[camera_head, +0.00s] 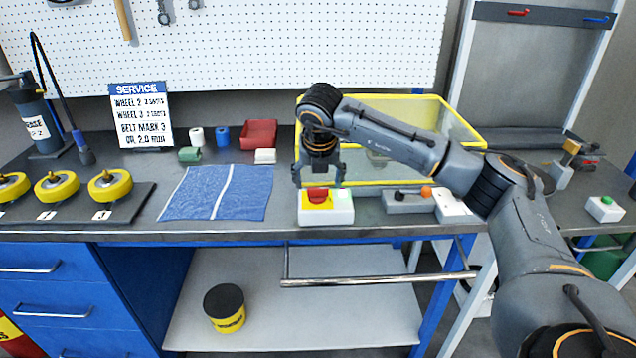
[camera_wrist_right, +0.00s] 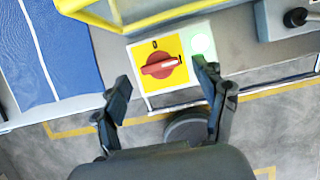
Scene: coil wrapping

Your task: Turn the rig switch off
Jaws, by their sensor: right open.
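The rig switch is a red rotary knob (camera_head: 318,194) on a yellow plate, set on a white box (camera_head: 340,217) at the table's front edge. In the right wrist view the red knob (camera_wrist_right: 160,66) lies roughly crosswise, its marked end toward the right-hand mark, with a "0" above it. A green lamp (camera_wrist_right: 202,44) on the box is lit. My right gripper (camera_head: 319,181) points down just above the switch. Its jaws are open and empty, one finger on each side of the knob in the picture; I cannot tell whether they touch it. My left gripper is out of view.
A yellow-framed clear bin (camera_head: 440,99) stands right behind the switch. A grey box with a black lever (camera_head: 405,203) sits to its right. A blue cloth (camera_head: 195,195) lies to the left, beyond it yellow wheels (camera_head: 110,186). A rail (camera_head: 380,280) runs below the table edge.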

